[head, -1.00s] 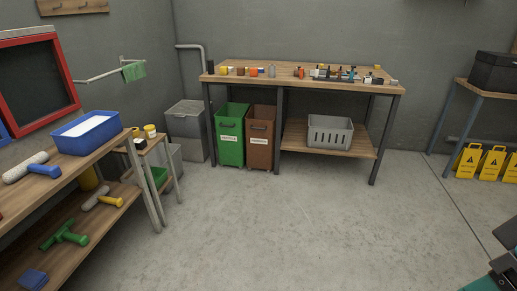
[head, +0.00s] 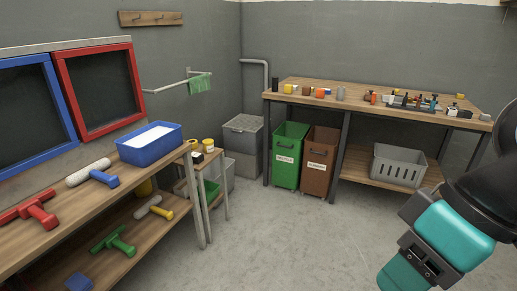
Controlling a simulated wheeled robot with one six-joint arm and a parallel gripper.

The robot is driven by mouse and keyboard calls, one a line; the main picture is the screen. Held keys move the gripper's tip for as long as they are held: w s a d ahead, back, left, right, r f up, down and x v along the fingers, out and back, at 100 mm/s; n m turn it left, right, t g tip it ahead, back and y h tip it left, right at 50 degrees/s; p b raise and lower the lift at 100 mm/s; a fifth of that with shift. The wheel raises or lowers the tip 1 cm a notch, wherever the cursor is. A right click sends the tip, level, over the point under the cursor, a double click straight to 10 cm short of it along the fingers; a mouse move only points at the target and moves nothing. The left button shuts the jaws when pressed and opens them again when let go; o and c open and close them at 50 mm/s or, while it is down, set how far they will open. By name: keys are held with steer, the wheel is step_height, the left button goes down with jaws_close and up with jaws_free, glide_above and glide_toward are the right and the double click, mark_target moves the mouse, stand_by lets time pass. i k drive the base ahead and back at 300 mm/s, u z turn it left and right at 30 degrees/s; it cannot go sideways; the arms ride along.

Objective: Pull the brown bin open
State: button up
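The brown bin (head: 319,170) stands upright on the floor under the left part of the wooden workbench, against the right side of a green bin (head: 287,160). It has a white label and a dark handle on its front. Its top edge sits below the bench top. My arm shows at the lower right, dark with teal parts, well in front of the bins. My gripper's fingertips cannot be made out, so whether it is open or shut is not visible.
The workbench (head: 400,115) carries jars and small tools; a grey crate (head: 398,172) sits on its lower shelf. Grey bins (head: 243,135) stand in the corner. A shelf table (head: 150,185) with rollers and a blue tray fills the left. The middle floor is clear.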

mark_target(320, 162)
steer(key=u, duration=0.6)
steer(key=i, duration=2.6)
steer(key=z, duration=1.15)
steer(key=i, duration=0.85)
steer(key=z, duration=0.7)
